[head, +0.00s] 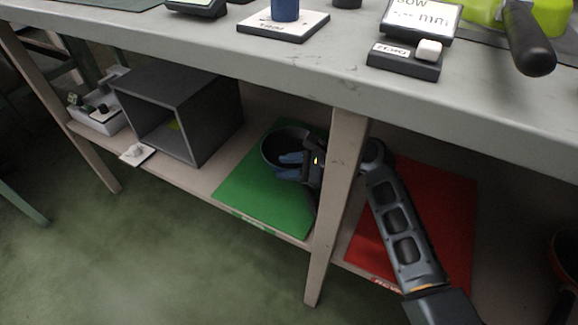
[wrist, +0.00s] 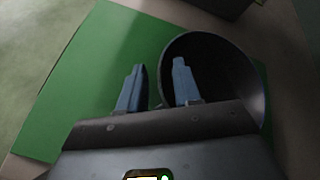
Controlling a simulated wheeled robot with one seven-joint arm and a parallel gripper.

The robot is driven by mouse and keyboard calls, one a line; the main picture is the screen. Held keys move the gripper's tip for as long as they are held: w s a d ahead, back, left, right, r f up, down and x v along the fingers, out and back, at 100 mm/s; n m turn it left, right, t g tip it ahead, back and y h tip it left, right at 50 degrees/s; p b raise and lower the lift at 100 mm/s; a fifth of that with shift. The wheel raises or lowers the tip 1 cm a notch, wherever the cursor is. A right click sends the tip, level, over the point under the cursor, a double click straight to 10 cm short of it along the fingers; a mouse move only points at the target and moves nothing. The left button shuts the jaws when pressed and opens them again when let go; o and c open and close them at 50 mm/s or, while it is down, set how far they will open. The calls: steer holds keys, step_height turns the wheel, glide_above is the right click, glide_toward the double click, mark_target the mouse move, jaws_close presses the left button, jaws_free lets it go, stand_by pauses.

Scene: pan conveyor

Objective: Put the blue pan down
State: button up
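A dark round pan (head: 268,150) rests on the green mat (head: 243,195) on the lower shelf; its colour is too dark to call blue with certainty. It also shows in the wrist view (wrist: 232,65), right of centre, over the mat's right edge. My gripper (head: 290,165) is at the pan's near side, its blue fingers apart. In the wrist view the gripper (wrist: 158,85) has its left finger over the green mat and its right finger overlapping the pan, with the rim between them. I cannot tell if they touch it. The pan's handle is not clearly visible, perhaps hidden by the gripper.
A table leg (head: 340,190) stands between the green mat and a red mat (head: 440,215); my arm passes behind it. A grey open box (head: 195,110) and a white tray (head: 98,118) stand left on the shelf. The tabletop (head: 340,75) overhangs everything.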

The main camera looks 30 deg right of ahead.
steer(key=shift+s+d+r, duration=0.15)
steer(key=shift+r, duration=0.05)
steer(key=p+v, duration=0.5)
steer(key=v, duration=0.6)
steer(key=shift+s, duration=0.2)
steer(key=shift+d+r, duration=0.1)
